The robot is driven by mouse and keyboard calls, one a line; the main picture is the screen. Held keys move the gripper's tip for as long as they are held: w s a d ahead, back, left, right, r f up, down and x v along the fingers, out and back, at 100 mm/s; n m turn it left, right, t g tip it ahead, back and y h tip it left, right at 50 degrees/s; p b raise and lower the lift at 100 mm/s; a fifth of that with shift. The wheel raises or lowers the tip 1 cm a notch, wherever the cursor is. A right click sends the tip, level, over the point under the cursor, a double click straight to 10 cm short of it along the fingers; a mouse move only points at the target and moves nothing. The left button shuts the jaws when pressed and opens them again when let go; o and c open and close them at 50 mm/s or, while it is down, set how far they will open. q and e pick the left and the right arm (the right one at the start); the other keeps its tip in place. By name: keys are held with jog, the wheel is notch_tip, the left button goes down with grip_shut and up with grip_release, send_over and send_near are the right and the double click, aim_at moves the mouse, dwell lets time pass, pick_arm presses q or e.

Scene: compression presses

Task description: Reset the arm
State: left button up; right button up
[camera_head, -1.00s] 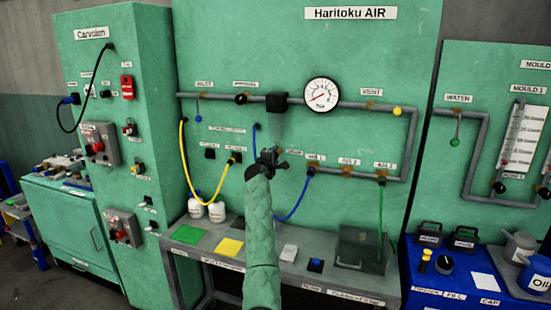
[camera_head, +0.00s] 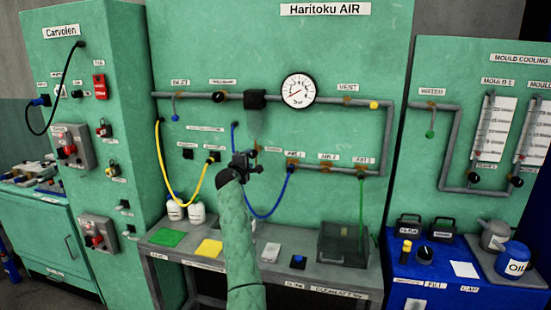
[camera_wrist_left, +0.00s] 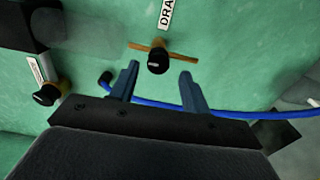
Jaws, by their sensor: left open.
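My left gripper (camera_head: 244,163) is raised in front of the green Haritoku AIR panel (camera_head: 215,55), near the drain area below the black block on the pipe. In the left wrist view my left gripper (camera_wrist_left: 160,84) has its two fingers spread apart with nothing between them. A black knob with a brass bar (camera_wrist_left: 158,60) lies beyond the fingertips, under a label whose visible letters read "DRA". A blue hose (camera_wrist_left: 150,103) passes behind the fingers. In the head view the blue hose (camera_head: 268,215) hangs just right of the gripper. My right gripper is not in view.
A round gauge (camera_head: 298,91) sits on the grey pipe. A yellow hose (camera_head: 163,165) hangs left of my arm. The grey bench (camera_head: 210,262) below bears coloured pads and a dark box (camera_head: 343,245). A blue table (camera_head: 450,292) stands at right.

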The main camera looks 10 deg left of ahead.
pick_arm(q)
jog(key=s+d+f+m+g, duration=0.2)
jog(key=s+f+m+g, duration=0.25)
jog(key=s+f, duration=1.05)
jog(key=s+d+f+m+g, duration=0.1)
jog(key=s+f+m+g, duration=0.35)
jog(key=s+f, duration=1.1)
jog(key=s+d+f+m+g, duration=0.2)
jog(key=s+d+f+m, duration=0.15)
jog(key=s, duration=1.05)
jog(key=s+d+f+m+g, duration=0.2)
jog(key=s+m, duration=0.2)
jog(key=s, duration=1)
jog(key=s+d+f+m+g, duration=0.1)
jog(key=s+d+f+m, duration=0.15)
jog(key=s, duration=1.15)
notch_tip(320, 180, down, 22)
jog(key=w+d+g, duration=0.1)
jog(key=w+d, duration=0.1)
jog(key=s+f, duration=0.3)
jog(key=f, duration=0.8)
jog(key=s+f+m+g, duration=0.1)
jog(key=s+f, duration=0.3)
jog(key=f, duration=0.8)
jog(key=shift+s+d+f, duration=0.3)
jog(key=shift+d, duration=0.05)
